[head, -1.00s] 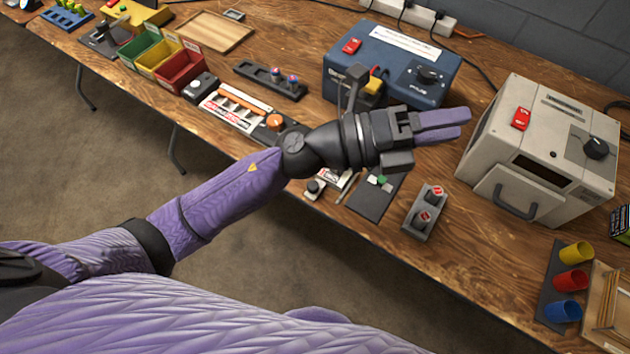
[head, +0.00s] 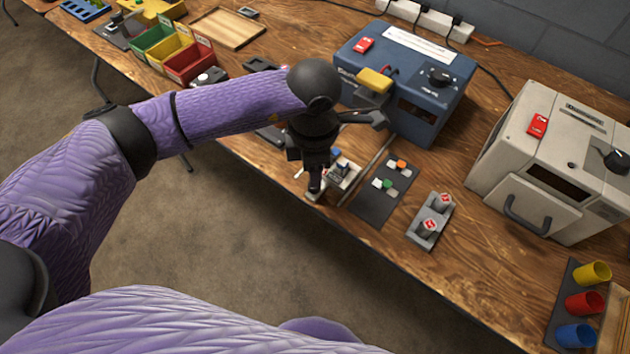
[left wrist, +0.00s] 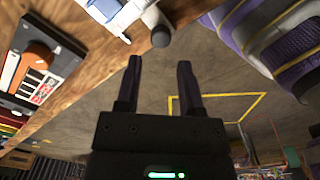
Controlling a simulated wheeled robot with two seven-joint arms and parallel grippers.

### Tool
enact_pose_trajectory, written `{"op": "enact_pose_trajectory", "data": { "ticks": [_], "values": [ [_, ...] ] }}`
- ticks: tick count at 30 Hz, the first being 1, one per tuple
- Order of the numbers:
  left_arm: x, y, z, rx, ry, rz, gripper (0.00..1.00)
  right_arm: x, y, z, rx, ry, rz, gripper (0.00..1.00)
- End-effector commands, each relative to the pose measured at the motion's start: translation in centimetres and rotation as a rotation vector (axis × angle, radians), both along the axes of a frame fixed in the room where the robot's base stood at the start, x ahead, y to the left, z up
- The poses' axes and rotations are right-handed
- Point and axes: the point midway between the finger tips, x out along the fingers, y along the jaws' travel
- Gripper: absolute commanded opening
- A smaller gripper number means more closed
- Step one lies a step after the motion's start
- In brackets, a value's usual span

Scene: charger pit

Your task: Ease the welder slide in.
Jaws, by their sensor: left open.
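The blue welder box (head: 405,85), with a yellow-topped part (head: 374,82) at its front, stands at the back of the bench. A small white carriage (head: 345,172) with blue on top lies before it near the front edge, beside a thin metal rail. I take it for the slide. The left wrist view shows a pale body (left wrist: 118,14) with a grey knob (left wrist: 161,36) at the top. My left gripper (head: 313,166) is above the bench by the carriage, partly hidden by its wrist. In the left wrist view its fingers (left wrist: 158,65) are apart and empty, below the knob.
A dark mat (head: 375,205) with small blocks and a grey two-button box (head: 430,222) lie right of the carriage. A beige oven-like box (head: 550,160) stands farther right. Coloured bins (head: 175,55) are at the left. The bench's front edge is close to the gripper.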

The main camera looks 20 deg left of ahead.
Motion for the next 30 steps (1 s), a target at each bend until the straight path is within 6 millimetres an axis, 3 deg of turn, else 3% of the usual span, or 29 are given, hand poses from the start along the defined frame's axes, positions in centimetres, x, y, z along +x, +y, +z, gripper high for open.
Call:
{"op": "enact_pose_trajectory", "data": {
  "ticks": [1,6,16,23,30],
  "values": [
    [-0.1,0.0,-1.8,-0.001,0.006,0.0,0.49,-0.2,0.2,-0.9,0.001,0.006,-0.003,0.59],
    [-0.1,-0.1,-4.5,-0.003,0.004,-0.001,0.49,0.0,0.5,-1.9,0.005,0.013,-0.007,0.59],
    [0.0,-0.1,-5.0,-0.004,0.0,-0.001,0.49,0.6,0.3,-2.0,-0.001,0.01,-0.008,0.59],
    [0.0,-0.1,-5.0,-0.005,0.001,-0.001,0.02,0.3,-0.3,-1.9,-0.008,0.012,-0.004,0.59],
    [0.0,-0.1,-5.0,-0.005,0.001,-0.001,0.0,-0.2,-0.5,-1.8,-0.012,0.02,-0.003,0.59]
  ]
}}
